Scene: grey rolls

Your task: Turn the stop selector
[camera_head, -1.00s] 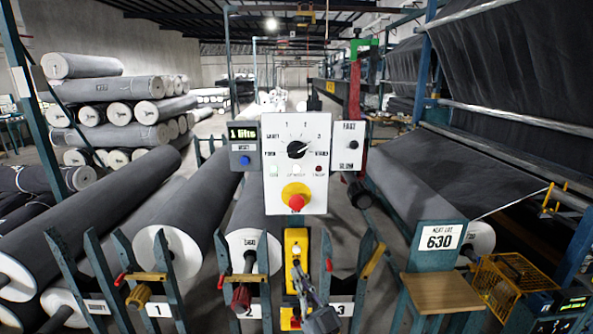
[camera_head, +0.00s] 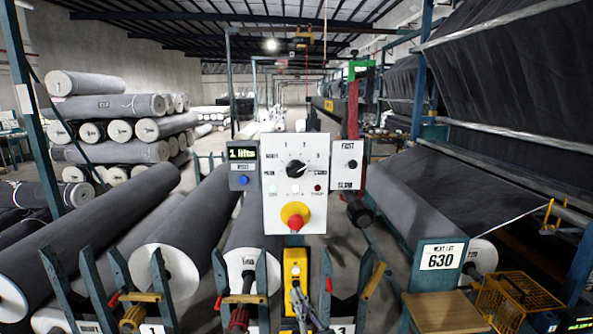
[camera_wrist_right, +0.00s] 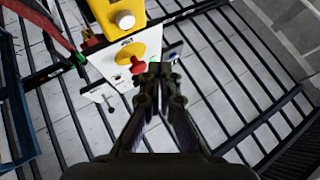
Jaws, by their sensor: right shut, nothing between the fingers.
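The white control panel (camera_head: 276,202) stands upright in the middle of the head view. Its black rotary selector (camera_head: 296,168) has a pointer aimed to the upper right, among small printed marks. Below it, a red mushroom button (camera_head: 295,222) sits on a yellow round base. My right gripper (camera_head: 299,297) is low in the head view, below the panel and in front of a yellow post. In the right wrist view, my right gripper (camera_wrist_right: 160,72) is shut and empty, and its fingertips appear beside the red button (camera_wrist_right: 138,66). The selector cannot be made out there. My left gripper is not in view.
A grey box with a display and blue button (camera_head: 243,168) is left of the panel. A white fast/slow plate (camera_head: 347,165) is right of it. Grey rolls (camera_head: 175,235) on teal stands flank the middle.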

